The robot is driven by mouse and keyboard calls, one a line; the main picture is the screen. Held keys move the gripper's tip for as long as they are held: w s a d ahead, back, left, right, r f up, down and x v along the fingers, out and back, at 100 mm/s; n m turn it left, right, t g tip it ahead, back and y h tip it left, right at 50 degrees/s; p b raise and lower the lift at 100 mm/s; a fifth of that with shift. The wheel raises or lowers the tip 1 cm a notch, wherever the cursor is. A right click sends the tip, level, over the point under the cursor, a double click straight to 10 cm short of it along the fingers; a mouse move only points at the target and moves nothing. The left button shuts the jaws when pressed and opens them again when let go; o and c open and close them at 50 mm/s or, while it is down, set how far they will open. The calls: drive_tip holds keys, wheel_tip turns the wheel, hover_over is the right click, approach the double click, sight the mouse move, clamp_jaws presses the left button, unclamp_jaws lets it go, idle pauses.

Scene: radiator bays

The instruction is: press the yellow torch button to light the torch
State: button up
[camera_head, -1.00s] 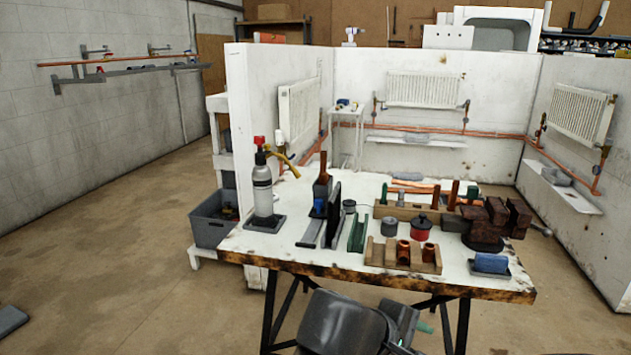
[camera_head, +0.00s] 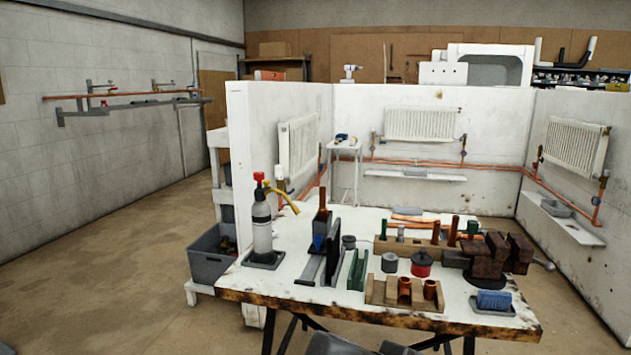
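The torch is a grey gas bottle (camera_head: 262,228) with a black band, standing upright in a dark square base (camera_head: 263,260) at the table's left end. A red piece (camera_head: 258,177) tops it. A yellow torch arm (camera_head: 283,197) slants down to the right from its head. A separate button cannot be made out at this size, and no flame shows. My gripper is not in view. Dark grey rounded parts show at the bottom edge, below the table, apart from the torch.
The scorched white table (camera_head: 240,279) holds a wooden rack (camera_head: 376,293), a red pot (camera_head: 421,265), a dark brown vise (camera_head: 490,255) and a blue block (camera_head: 494,299). A grey crate (camera_head: 212,263) sits left of it. The floor at left is clear.

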clamp_jaws()
idle(1.4)
